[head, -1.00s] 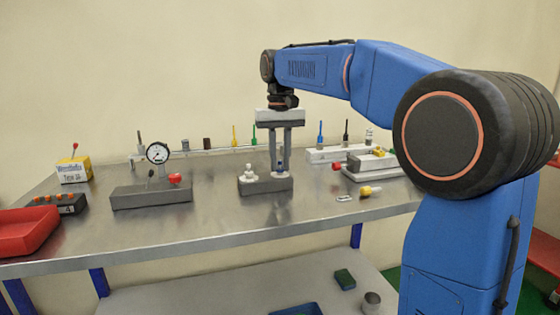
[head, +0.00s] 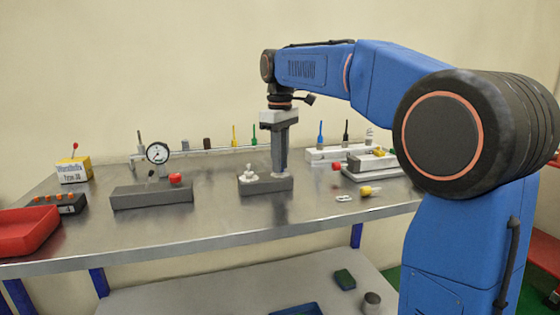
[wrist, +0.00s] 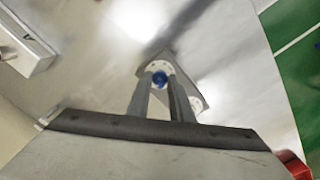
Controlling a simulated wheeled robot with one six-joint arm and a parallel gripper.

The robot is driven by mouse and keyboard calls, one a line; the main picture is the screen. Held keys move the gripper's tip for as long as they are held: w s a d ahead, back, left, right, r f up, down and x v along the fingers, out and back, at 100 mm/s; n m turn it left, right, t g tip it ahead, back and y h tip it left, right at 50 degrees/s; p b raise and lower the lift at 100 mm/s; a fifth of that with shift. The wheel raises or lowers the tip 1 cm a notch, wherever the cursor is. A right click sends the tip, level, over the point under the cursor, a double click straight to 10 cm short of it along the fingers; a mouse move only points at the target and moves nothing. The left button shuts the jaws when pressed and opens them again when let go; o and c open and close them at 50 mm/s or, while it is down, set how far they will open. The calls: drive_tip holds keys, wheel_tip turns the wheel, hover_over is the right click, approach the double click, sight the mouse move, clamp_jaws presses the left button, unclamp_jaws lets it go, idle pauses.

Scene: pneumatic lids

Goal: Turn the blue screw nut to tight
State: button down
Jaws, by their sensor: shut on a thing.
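The blue screw nut (wrist: 159,78) shows in the wrist view between my two fingertips, with a pale round base around it. In the head view the fingers hide it. My gripper (head: 280,172) points straight down over the right part of a dark grey block (head: 258,187) and is shut on the nut. A white knobbed fitting (head: 249,175) stands on the block's left part. Which way the nut has been turned cannot be read from these views.
Left of the block is another grey block (head: 150,197) with a dial gauge (head: 157,153) and a red knob (head: 174,179). A red tray (head: 25,230) is at far left. A yellow-ended part (head: 366,191) lies to the right. The bench front is clear.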

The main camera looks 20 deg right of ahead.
drive_tip(key=shift+n, duration=0.4)
drive_tip(key=c, duration=1.6)
unclamp_jaws()
wheel_tip(320, 180, up, 17)
drive_tip(key=shift+r, duration=0.2)
